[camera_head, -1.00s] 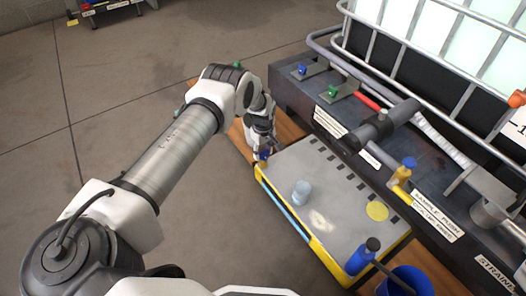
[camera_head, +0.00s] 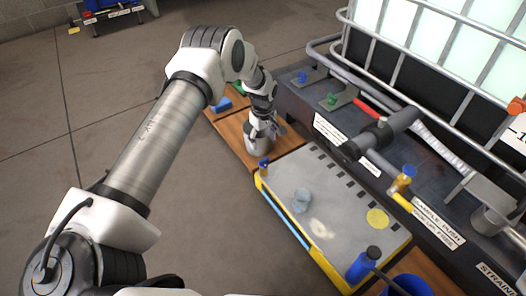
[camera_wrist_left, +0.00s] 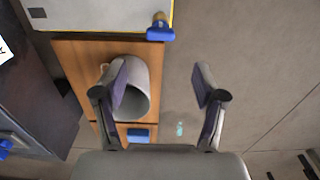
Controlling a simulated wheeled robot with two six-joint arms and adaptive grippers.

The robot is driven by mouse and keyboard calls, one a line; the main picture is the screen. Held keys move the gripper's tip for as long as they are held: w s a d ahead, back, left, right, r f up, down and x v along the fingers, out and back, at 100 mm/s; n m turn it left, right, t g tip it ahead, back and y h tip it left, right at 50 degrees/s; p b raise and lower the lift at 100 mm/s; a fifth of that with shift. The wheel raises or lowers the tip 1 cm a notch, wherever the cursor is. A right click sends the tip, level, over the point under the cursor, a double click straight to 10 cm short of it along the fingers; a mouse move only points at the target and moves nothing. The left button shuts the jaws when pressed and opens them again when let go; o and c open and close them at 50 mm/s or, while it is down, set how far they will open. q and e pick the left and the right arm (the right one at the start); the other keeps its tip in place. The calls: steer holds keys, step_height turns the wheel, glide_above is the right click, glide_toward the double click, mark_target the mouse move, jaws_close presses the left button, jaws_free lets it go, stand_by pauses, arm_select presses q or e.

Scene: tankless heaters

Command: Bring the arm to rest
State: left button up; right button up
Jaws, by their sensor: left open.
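My left arm comes in from the left in the head view. Its gripper (camera_head: 262,122) is over the wooden boards beyond the tray's far corner. In the left wrist view the gripper (camera_wrist_left: 160,90) has its fingers wide apart, with nothing held between them. A grey mug (camera_wrist_left: 136,92) stands on the boards below, partly hidden behind one finger. The mug (camera_head: 258,143) also shows under the gripper in the head view. I cannot tell whether the gripper touches it. My right gripper is not in view.
A dark bench with pipes (camera_head: 365,142) runs along the right. Open floor (camera_head: 215,225) lies left.

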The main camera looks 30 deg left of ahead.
arm_select(q)
steer(key=shift+r, duration=0.75)
